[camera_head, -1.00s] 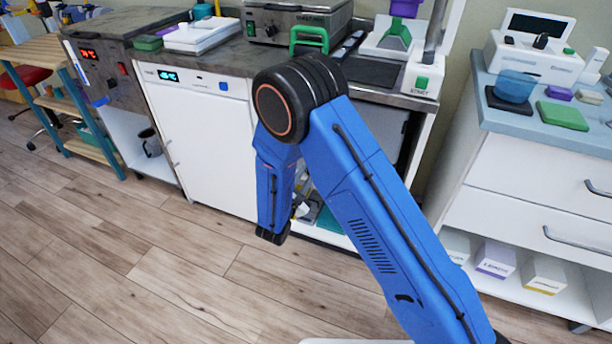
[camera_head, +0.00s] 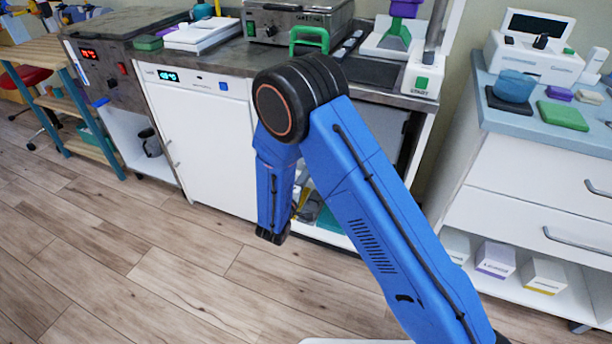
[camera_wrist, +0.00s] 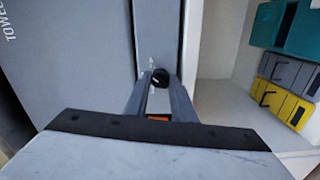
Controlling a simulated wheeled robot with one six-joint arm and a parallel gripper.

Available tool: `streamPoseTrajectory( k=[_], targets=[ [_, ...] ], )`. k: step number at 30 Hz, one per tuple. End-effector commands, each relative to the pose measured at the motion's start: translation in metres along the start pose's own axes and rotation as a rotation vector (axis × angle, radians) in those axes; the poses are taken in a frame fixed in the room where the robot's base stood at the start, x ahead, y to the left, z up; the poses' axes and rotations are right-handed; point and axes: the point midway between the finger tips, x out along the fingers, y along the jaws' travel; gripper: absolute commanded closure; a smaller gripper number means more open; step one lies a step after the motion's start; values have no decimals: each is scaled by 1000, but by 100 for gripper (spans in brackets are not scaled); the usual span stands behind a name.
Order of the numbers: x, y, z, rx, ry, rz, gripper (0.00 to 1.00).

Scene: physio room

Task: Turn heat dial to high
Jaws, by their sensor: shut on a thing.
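The dial (camera_wrist: 160,77) is a small round black knob on a grey upright panel (camera_wrist: 157,35) in the wrist view. My gripper (camera_wrist: 161,82) points straight at it. Its two grey fingers are shut on the knob, one on each side. The fingers hide part of the knob's rim, and I cannot read any heat marking or pointer clearly. In the head view my blue arm covers this area, and neither the dial nor the fingertips can be made out there.
In the wrist view, a white shelf bay at right holds a teal box (camera_wrist: 298,28) and yellow-and-grey boxes (camera_wrist: 286,88). In the head view, a white cabinet (camera_head: 205,150) stands left of my arm and a drawer unit (camera_head: 540,150) right. The wooden floor in front is clear.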

Motion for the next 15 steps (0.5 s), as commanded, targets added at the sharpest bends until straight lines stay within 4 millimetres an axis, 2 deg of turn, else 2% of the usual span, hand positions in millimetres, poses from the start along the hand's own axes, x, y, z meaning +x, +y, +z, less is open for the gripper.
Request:
streamPoseTrajectory(
  k=[6, 15],
  targets=[
    [-1, -1, 1, 171, -2, -2, 100],
    [-1, -2, 2, 327, -2, -3, 100]
  ],
)
